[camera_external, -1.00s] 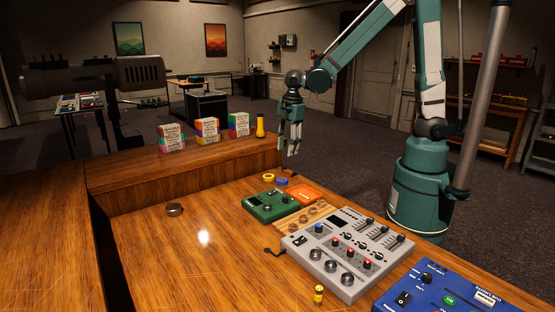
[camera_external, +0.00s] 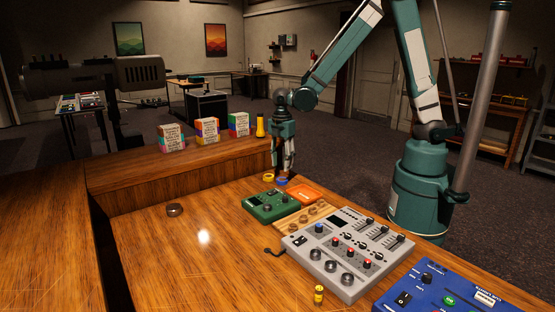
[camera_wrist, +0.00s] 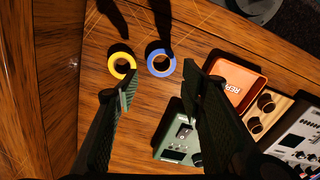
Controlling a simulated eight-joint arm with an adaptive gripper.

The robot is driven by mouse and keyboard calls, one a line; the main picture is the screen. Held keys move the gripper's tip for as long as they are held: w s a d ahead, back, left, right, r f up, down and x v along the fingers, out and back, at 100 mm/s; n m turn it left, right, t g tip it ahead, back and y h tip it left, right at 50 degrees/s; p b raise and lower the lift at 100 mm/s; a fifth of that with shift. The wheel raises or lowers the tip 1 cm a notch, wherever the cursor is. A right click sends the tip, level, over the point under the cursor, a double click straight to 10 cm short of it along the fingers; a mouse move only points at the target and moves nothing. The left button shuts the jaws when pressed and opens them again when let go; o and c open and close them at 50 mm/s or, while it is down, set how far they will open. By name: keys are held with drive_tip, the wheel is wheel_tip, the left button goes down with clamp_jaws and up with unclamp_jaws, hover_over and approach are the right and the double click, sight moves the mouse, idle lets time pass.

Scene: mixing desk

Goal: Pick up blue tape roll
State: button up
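The blue tape roll (camera_wrist: 161,62) lies flat on the wooden desk in the wrist view, a ring with a tan inner core. It is just beyond and between my two open fingers (camera_wrist: 158,88). In the external view the blue tape roll (camera_external: 282,182) sits behind the green box, next to the yellow tape roll (camera_external: 268,178). My gripper (camera_external: 284,170) hangs above the rolls, pointing down, with nothing between its fingers. The yellow roll (camera_wrist: 122,66) lies just left of the blue one in the wrist view, near the left fingertip.
A green pedal (camera_external: 271,205), an orange box (camera_external: 306,192) and a grey mixer (camera_external: 345,250) stand close to the rolls. A raised wooden shelf (camera_external: 190,170) runs behind them.

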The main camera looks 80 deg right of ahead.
drive_tip(key=shift+f, duration=1.25)
drive_tip(key=shift+f, duration=0.1)
drive_tip(key=shift+s+f+b, duration=0.2)
drive_tip(key=shift+f+b, duration=0.35)
drive_tip(key=shift+f, duration=1.95)
drive_tip(key=shift+c, duration=0.5)
drive_tip(key=c, duration=0.5)
